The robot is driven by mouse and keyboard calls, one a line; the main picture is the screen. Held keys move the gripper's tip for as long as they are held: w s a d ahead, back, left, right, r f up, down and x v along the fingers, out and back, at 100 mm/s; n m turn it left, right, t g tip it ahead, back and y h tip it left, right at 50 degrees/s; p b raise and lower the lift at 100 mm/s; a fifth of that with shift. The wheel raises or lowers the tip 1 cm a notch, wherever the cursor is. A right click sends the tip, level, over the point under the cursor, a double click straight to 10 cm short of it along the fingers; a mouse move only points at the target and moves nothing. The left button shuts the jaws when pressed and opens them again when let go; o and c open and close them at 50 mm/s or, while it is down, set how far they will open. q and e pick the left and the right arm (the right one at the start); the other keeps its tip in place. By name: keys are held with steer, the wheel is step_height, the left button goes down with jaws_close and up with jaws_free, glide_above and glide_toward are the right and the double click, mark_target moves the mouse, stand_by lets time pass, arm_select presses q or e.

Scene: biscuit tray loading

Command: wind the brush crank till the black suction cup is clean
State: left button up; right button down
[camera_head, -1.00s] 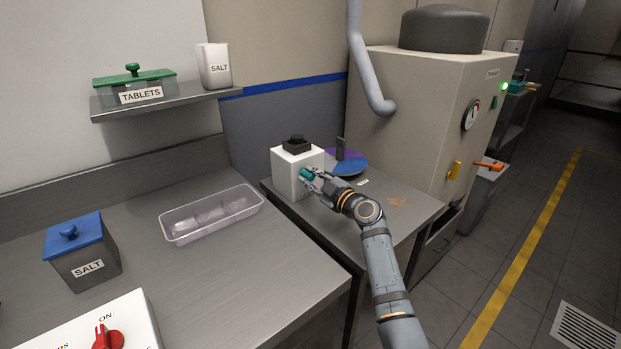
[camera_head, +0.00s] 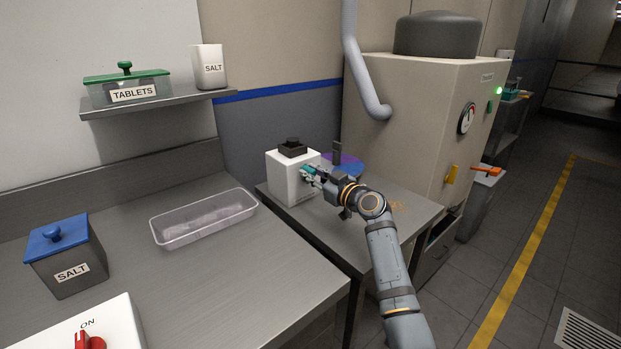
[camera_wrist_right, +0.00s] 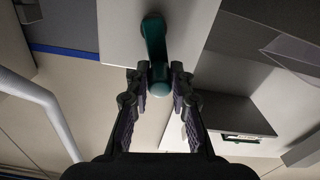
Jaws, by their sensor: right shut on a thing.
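The white brush box (camera_head: 283,184) stands on the small grey side table. Its teal crank (camera_head: 309,169) sticks out from its front side. A black piece (camera_head: 292,148) sits on top of the box; I cannot tell whether it is the suction cup or how clean it is. My right gripper (camera_head: 312,174) is at the crank. In the right wrist view the teal crank (camera_wrist_right: 156,45) runs from the white face to a round knob, and the fingers of my right gripper (camera_wrist_right: 159,80) are closed around this knob. My left gripper is not in view.
A blue and purple disc (camera_head: 349,167) with a dark upright piece (camera_head: 337,153) lies behind my gripper. A large beige machine (camera_head: 410,130) stands to the right. A clear tray (camera_head: 205,218) and a blue-lidded salt box (camera_head: 68,262) are on the left counter.

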steer(key=shift+d+r+m, duration=0.1)
steer(key=shift+m, duration=0.2)
steer(key=c, duration=1.2)
jaws_free()
steer(key=shift+o, duration=0.2)
steer(key=v, duration=1.2)
